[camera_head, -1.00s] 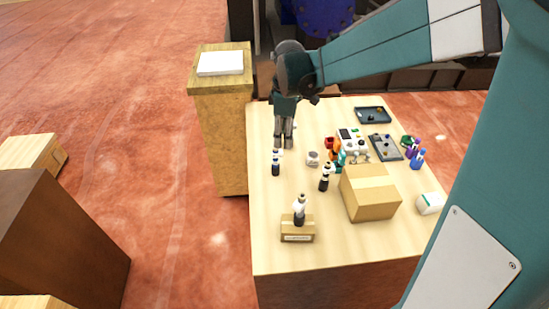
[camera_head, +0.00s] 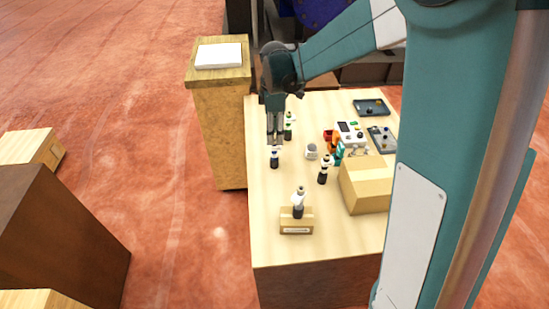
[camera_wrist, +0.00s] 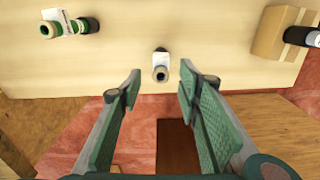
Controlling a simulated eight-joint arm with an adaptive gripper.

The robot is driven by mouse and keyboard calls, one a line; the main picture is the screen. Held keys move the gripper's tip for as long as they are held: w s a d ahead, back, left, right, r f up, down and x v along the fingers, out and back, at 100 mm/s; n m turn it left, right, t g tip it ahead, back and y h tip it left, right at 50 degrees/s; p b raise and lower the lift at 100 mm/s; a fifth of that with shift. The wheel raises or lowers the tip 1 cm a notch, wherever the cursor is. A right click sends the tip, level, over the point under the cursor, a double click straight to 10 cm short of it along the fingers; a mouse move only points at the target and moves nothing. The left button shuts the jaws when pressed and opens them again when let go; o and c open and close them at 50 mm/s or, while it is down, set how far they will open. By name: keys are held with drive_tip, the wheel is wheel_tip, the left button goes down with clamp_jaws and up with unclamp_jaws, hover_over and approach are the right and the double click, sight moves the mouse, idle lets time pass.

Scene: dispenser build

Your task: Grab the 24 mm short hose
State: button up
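Several small upright hose-like pieces with white labels stand on the table; I cannot read which is 24 mm. One with a dark blue lower part (camera_head: 274,160) stands just in front of my gripper (camera_head: 275,142). It also shows in the wrist view (camera_wrist: 160,66), its open pale end towards me, ahead of and between the fingertips. A green-banded one (camera_head: 288,130) stands behind and to the right. A dark one (camera_head: 324,172) stands near the carton, and another (camera_head: 298,208) at a small labelled box. My gripper (camera_wrist: 160,88) is open and empty, pointing down.
A cardboard carton (camera_head: 363,188) and a small labelled box (camera_head: 297,227) stand on the wooden table (camera_head: 320,245). A white device (camera_head: 350,133) and dark trays (camera_head: 371,107) lie at the back right. A wooden pedestal (camera_head: 217,125) adjoins the left edge. My arm hides the table's right side.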

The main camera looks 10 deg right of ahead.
sight(274, 147)
drive_tip(key=shift+f, duration=1.2)
drive_tip(key=shift+f, duration=0.1)
drive_tip(key=shift+f+p, duration=0.35)
drive_tip(key=shift+f, duration=2.15)
clamp_jaws()
